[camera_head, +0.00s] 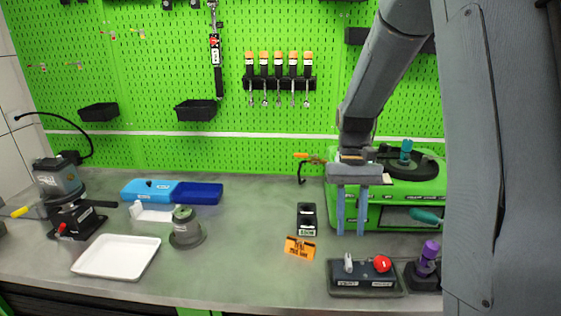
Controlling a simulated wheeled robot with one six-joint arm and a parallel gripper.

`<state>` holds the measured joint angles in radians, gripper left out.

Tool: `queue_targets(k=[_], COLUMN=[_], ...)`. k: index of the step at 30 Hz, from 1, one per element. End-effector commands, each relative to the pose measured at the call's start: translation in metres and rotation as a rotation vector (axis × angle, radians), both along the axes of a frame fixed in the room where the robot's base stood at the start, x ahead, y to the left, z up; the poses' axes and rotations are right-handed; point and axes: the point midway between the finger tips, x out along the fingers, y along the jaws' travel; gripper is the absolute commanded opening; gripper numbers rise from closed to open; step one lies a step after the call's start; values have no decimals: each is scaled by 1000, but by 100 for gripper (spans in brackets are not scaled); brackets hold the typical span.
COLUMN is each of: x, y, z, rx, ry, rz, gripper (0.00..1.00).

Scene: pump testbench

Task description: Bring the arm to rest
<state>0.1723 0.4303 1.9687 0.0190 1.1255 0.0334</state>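My arm (376,75) comes down from the top right of the head view, with a large link filling the right side. My gripper (351,228) points down in front of the green machine (392,214), above the bench. Its two blue-grey fingers are spread apart with a gap between them, and I see nothing held there. Whether the fingers touch the machine behind them cannot be told.
Below the gripper is a dark box (364,290) with a red knob; a purple-topped part (428,254) stands beside it. An orange sign (299,248) and black holder (306,219) lie left. The bench centre is clear.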

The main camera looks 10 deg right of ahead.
Motion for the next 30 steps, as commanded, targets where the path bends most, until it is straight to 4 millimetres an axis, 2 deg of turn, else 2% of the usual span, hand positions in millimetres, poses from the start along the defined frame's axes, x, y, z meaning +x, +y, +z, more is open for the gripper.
queue_targets(k=[5,9,15,21,30], x=[-15,-36,-61,-73,-73], y=[20,43,63,71,71], z=[-17,-39,-58,-66,-66], rx=[-18,-38,-51,-54,-54], ry=[-110,-261,-424,-501,-505], rz=[50,115,179,210,211], gripper=[29,29,29,29,29])
